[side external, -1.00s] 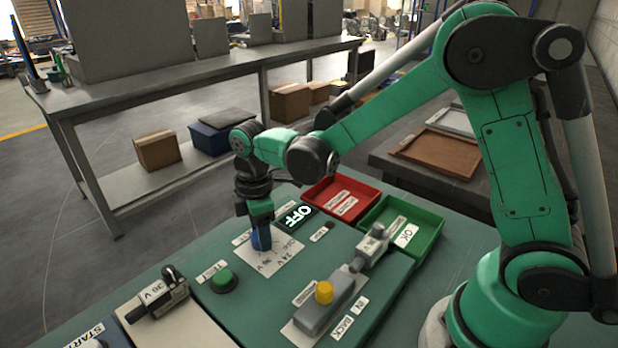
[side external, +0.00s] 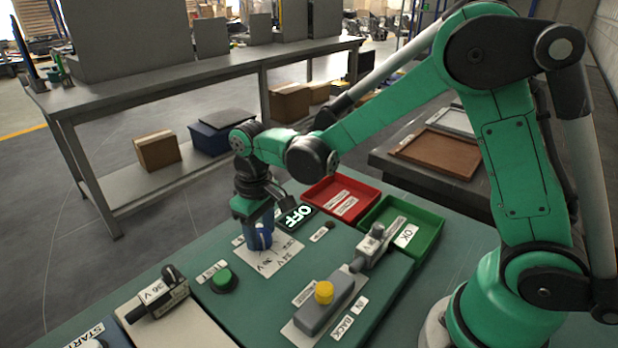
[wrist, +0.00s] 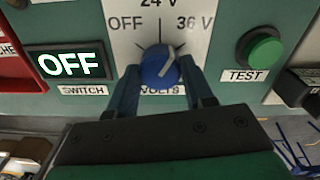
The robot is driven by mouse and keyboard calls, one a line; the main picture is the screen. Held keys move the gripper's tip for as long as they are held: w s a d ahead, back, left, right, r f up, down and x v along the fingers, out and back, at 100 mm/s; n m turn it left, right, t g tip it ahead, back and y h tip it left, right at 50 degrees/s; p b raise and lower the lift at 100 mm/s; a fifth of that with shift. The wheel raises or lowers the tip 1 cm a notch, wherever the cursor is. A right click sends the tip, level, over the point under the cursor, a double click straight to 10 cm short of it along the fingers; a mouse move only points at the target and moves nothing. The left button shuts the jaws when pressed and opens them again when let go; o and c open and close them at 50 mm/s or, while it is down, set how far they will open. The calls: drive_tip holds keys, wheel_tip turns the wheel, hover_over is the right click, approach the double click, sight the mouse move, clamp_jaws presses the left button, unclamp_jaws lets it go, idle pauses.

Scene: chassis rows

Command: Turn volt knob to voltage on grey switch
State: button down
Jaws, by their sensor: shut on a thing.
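The blue volt knob (wrist: 159,66) sits on a white dial plate (wrist: 125,42) marked OFF, 24 V and 36 V; it also shows in the side view (side external: 264,240). Its pale line leans up and right, towards 36 V. My gripper (wrist: 160,75) is shut on the knob, one finger on each side. In the side view my gripper (side external: 259,228) reaches down over it. A grey switch (side external: 374,243) lies by the green tray, its small label unreadable. Another dark grey switch (side external: 158,298), labelled 36 V, lies at the front left.
A lit OFF display (side external: 297,216) stands beside the dial. A green TEST button (side external: 223,280) and a grey fixture (side external: 322,310) with a yellow button are on the panel. A red tray (side external: 341,196) and a green OK tray (side external: 430,223) stand behind.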

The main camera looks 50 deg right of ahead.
sight(261, 233)
drive_tip(key=shift+m, duration=2)
drive_tip(key=shift+c, duration=1.7)
unclamp_jaws()
drive_tip(key=shift+r, duration=2.85)
drive_tip(key=s+d+r+n+t, duration=0.1)
drive_tip(key=s+d+r+t, duration=0.2)
drive_tip(key=s+d+t, duration=0.2)
drive_tip(key=s+t, duration=0.2)
drive_tip(key=s, duration=0.1)
drive_tip(key=shift+s+d+r+n, duration=0.15)
drive_tip(key=shift+s+r+n, duration=0.25)
